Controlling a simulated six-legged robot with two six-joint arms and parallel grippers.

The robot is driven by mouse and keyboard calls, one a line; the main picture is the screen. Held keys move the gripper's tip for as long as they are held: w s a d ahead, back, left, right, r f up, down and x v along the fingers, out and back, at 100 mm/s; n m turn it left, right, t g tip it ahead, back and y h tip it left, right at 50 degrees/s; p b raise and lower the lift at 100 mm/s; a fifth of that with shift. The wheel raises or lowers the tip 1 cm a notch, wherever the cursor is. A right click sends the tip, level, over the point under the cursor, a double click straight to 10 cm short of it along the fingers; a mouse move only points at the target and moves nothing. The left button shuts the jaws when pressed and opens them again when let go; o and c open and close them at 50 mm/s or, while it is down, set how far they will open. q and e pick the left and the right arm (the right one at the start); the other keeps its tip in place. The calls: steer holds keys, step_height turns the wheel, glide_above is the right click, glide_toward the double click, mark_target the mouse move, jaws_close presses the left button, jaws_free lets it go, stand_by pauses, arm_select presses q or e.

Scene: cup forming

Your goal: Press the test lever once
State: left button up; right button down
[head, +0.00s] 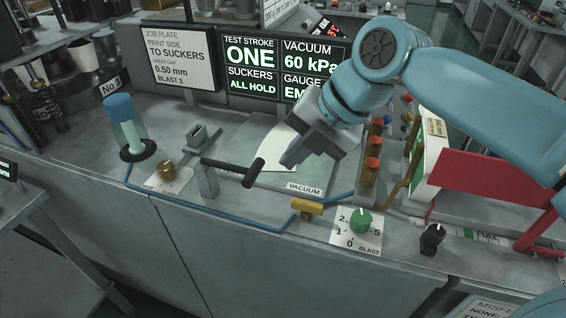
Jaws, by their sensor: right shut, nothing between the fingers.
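The test lever appears to be the black-handled bar (230,168) on a short grey post near the front of the bench. Its thick black grip points right and lies about level. My right gripper (287,162) is shut and empty. Its tips are just right of the grip, with a small gap showing in the picture, above a pale plate labelled VACUUM (306,188). A cream fan-shaped sheet (277,148) lies there, partly hidden by my gripper. The display (252,56) reads TEST STROKE ONE, VACUUM 60 kPa and SUCKERS ALL HOLD; my arm covers part of it. My left gripper is out of view.
A green BLAST dial (360,222) and a black knob (432,238) sit at the front right. Several orange-red capped posts (372,165) stand right of the plate.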

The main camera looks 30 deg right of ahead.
steer(key=v, duration=0.4)
steer(key=shift+r, duration=0.2)
stand_by(0.3)
stand_by(0.5)
